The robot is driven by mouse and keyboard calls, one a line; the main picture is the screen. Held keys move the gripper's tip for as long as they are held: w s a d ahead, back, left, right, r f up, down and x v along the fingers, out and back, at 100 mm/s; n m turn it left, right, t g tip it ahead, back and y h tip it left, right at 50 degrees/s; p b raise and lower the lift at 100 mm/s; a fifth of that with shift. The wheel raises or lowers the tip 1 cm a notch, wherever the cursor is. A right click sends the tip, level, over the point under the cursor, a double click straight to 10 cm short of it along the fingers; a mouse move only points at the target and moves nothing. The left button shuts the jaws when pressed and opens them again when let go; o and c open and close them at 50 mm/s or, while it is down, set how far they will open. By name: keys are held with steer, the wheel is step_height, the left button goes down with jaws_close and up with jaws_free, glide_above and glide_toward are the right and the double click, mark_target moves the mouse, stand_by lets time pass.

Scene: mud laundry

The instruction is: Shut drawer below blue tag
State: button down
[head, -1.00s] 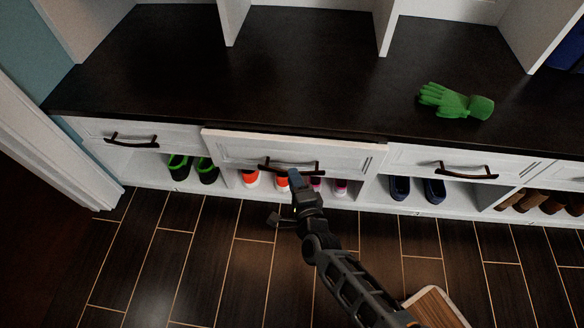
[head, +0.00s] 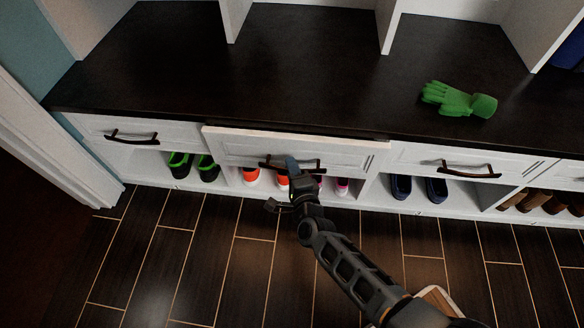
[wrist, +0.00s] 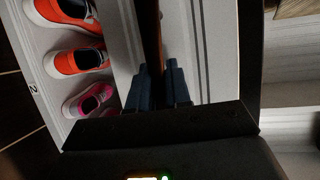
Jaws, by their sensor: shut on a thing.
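The middle drawer (head: 345,155) in the head view has a white front that stands slightly proud of the drawers beside it. Its dark curved handle (head: 270,164) is on the front face. My gripper (head: 292,164) is shut on this handle. In the wrist view, the blue-grey fingers of my gripper (wrist: 160,82) stand either side of the brown handle bar (wrist: 152,35), against the white drawer front (wrist: 191,35). My fingers hide part of the handle. I cannot make out a blue tag in either view.
Closed-looking drawers flank it on the left (head: 100,127) and right (head: 415,158). Shoes stand in open cubbies below, including orange ones (wrist: 72,62) and a pink one (wrist: 88,101). A green glove (head: 459,99) lies on the dark countertop (head: 300,70). Tiled floor (head: 150,260) is mostly clear.

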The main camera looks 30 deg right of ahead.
mark_target(295, 157)
stand_by(0.3)
steer(key=w+d+b, duration=0.2)
steer(key=w, duration=0.1)
steer(key=shift+w+d+f, duration=0.1)
steer(key=shift+w+d, duration=0.15)
steer(key=shift+d, duration=0.05)
steer(key=shift+w+d, duration=0.1)
steer(key=shift+d, duration=0.05)
steer(key=c, duration=1.4)
jaws_free()
steer(key=shift+w, duration=0.1)
steer(key=shift+r, duration=0.2)
steer(key=shift+p+v, duration=0.5)
steer(key=shift+v, duration=3.55)
steer(key=shift+f, duration=0.15)
